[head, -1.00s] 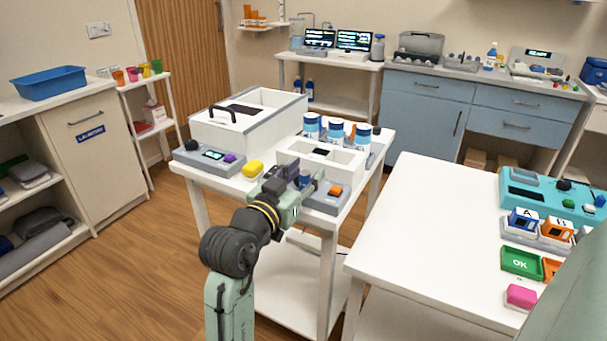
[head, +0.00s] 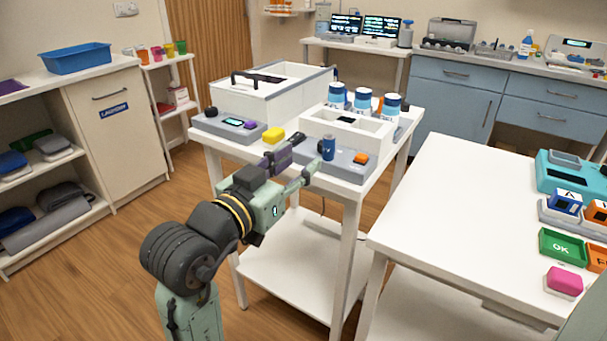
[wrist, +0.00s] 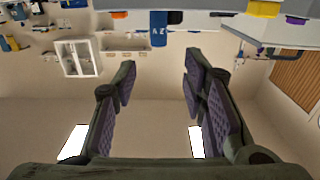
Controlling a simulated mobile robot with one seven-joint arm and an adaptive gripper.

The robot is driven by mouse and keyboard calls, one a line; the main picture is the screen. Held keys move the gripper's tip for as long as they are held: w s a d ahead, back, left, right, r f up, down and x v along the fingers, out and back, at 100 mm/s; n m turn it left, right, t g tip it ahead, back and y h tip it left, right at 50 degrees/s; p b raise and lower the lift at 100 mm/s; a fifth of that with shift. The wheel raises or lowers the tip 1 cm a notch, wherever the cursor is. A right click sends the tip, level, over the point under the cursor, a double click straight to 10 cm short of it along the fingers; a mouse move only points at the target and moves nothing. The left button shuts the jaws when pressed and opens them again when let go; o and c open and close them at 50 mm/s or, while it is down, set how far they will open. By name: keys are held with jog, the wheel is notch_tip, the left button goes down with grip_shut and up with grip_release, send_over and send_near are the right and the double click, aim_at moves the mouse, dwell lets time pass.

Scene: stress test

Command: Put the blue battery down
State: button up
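The blue battery (head: 328,147) stands upright on the grey device (head: 345,160) at the front right of the white cart. It also shows upside down in the wrist view (wrist: 158,29), ahead of the fingers and apart from them.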

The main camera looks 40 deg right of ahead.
jog(key=shift+s+a+b, duration=0.25)
jog(key=shift+a+b, duration=0.15)
jog(key=shift+b, duration=0.15)
